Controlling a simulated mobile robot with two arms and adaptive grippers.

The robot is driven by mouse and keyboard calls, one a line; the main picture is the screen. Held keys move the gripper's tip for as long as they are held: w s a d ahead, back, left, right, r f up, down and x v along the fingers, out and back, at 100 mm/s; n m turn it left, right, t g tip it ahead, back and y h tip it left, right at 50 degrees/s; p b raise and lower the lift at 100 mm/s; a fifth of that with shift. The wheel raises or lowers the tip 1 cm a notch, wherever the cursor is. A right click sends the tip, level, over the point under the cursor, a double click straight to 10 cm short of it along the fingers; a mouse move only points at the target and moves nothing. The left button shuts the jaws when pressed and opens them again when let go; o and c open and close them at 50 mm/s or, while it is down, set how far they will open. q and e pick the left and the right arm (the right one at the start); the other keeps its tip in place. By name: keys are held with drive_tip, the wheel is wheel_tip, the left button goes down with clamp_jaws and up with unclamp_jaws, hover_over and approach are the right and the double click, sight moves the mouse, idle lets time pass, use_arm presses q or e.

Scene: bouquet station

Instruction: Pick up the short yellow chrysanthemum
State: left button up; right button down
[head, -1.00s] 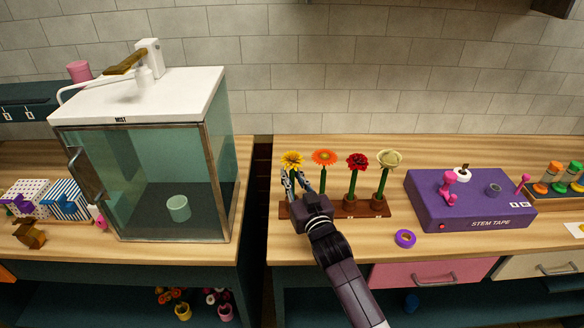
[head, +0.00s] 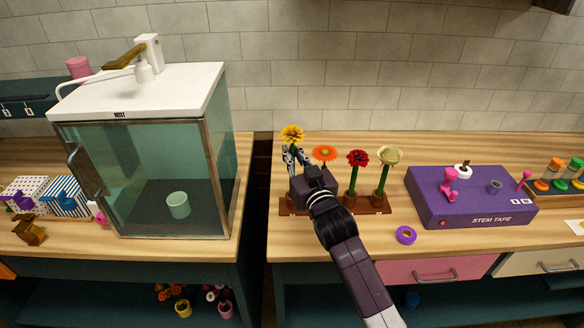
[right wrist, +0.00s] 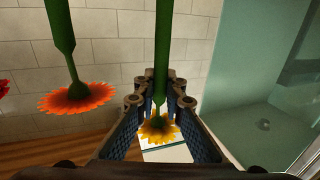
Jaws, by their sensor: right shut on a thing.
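The yellow chrysanthemum (head: 292,134) is raised above the left end of the brown wooden rack (head: 364,209). My right gripper (head: 291,159) is shut on its green stem below the bloom. The right wrist view shows the stem (right wrist: 162,55) between the two fingers (right wrist: 160,100), with the yellow bloom (right wrist: 158,128) beyond them. The lower end of the stem is hidden behind my right arm in the head view. My left gripper is in neither view.
An orange flower (head: 325,153) is close beside my right gripper. A red flower (head: 358,158) and a cream flower (head: 390,155) stand further right. A glass mist cabinet (head: 213,150) is on the left, and a purple stem tape box (head: 470,205) on the right.

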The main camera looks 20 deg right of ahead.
sight(292, 127)
wheel_tip(292, 127, up, 13)
drive_tip(key=shift+f+b, duration=0.15)
drive_tip(key=shift+b, duration=0.4)
drive_tip(key=shift+r, duration=0.35)
drive_tip(key=shift+r+p, duration=0.7)
drive_tip(key=shift+r, duration=0.05)
wheel_tip(292, 127, up, 6)
drive_tip(key=p, duration=0.5)
drive_tip(key=shift+f+p, duration=0.25)
drive_tip(key=shift+p, duration=0.15)
